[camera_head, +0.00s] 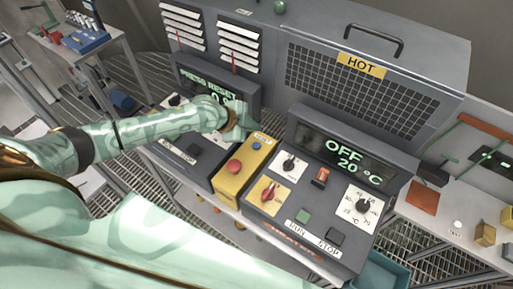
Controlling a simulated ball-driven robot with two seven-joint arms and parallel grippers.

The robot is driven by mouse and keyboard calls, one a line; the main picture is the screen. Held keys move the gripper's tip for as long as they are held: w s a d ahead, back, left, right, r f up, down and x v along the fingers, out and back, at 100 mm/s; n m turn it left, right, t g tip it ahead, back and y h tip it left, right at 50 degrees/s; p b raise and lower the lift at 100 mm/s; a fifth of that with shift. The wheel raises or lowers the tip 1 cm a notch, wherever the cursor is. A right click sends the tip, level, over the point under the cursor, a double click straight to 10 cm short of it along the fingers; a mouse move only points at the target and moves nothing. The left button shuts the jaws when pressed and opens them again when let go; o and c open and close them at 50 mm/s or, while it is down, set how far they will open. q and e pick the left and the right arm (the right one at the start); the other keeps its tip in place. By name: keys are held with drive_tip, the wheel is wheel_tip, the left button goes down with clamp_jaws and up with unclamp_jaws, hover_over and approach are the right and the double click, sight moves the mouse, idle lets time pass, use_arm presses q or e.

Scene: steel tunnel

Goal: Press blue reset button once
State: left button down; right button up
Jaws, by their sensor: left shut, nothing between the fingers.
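A yellow control box (229,182) stands between two grey machine panels. On its top are a large red button (234,166) and, farther back, a small blue button (257,145) near a white label. My left arm reaches in from the left. My left gripper (241,130) is shut and empty, at the back left of the blue button, close to the box's far end. I cannot tell whether the fingertips touch the box. My right gripper is not in view.
The left display (208,85) reads "PRESS RESET" and is partly hidden by my arm. The right display (343,152) reads "OFF 20 °C", above knobs and run and stop buttons. A grey oven with a "HOT" sign (361,66) stands behind. A workbench (440,200) is at right.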

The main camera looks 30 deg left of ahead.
use_arm(q)
drive_tip(key=b, duration=0.3)
hover_over(253, 146)
wheel_tip(253, 146, down, 4)
drive_tip(key=shift+f, duration=0.25)
drive_tip(key=shift+f+b, duration=0.7)
drive_tip(key=shift+f, duration=0.05)
idle(0.9)
drive_tip(key=shift+f, duration=0.4)
drive_tip(key=shift+f+b, duration=0.45)
drive_tip(key=shift+b, duration=0.05)
idle(0.5)
idle(0.3)
drive_tip(key=shift+r+p, duration=0.85)
drive_tip(key=shift+r, duration=0.05)
